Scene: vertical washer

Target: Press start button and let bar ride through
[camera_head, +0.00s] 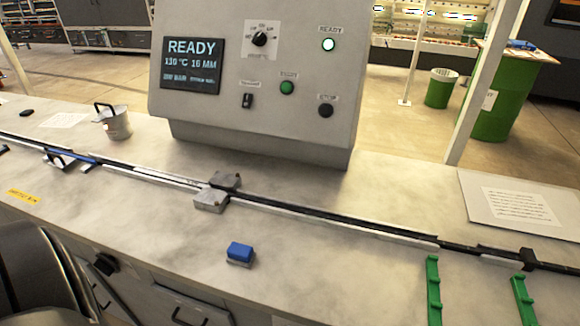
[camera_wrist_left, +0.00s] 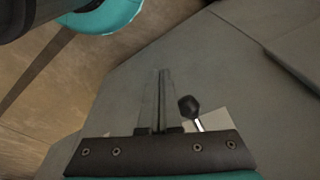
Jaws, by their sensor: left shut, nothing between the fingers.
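A grey control panel (camera_head: 215,120) stands on the bench with a screen (camera_head: 193,72) reading READY, 130 °C and 16 MM. A green round button (camera_head: 287,88) sits on its face under a small label. A black round button (camera_head: 325,110) is lower right of it. A long thin dark and pale bar or rail (camera_head: 310,213) runs across the bench, with a blue stretch (camera_head: 72,155) at left; I cannot tell bar from rail. It passes between two grey blocks (camera_head: 211,200). My left gripper (camera_wrist_left: 161,72) is shut and empty in the left wrist view, apart from the panel. My right gripper is not in view.
A white lamp (camera_head: 328,44) is lit on the panel, near a dial (camera_head: 260,38) and a switch (camera_head: 247,101). A blue block (camera_head: 240,251), green holders (camera_head: 433,290) and a metal cup (camera_head: 116,123) are on the bench. A black-knobbed lever (camera_wrist_left: 190,106) shows beside my left fingers.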

